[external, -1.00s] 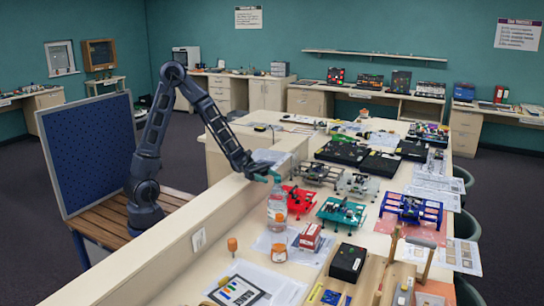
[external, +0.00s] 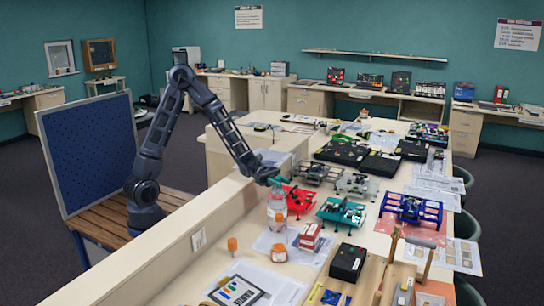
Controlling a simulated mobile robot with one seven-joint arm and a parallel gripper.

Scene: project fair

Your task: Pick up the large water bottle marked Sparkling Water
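A clear plastic water bottle (external: 277,212) with a pale label and a reddish band low down stands upright on the long table, just right of the low cream partition. The label is too small to read. My gripper (external: 279,181), with teal fingertips, is at the top of the bottle, beside or over its cap. The fingers overlap the cap in this view, so I cannot tell whether they touch it or how far apart they are. The bottle stands on the table and is not lifted.
A red frame device (external: 299,198) is close to the right of the bottle, with a teal one (external: 341,212) beyond. An orange-lidded jar (external: 279,252), an orange cap (external: 232,245) and a red-and-white box (external: 310,236) stand nearer. The cream partition (external: 215,205) runs along the left.

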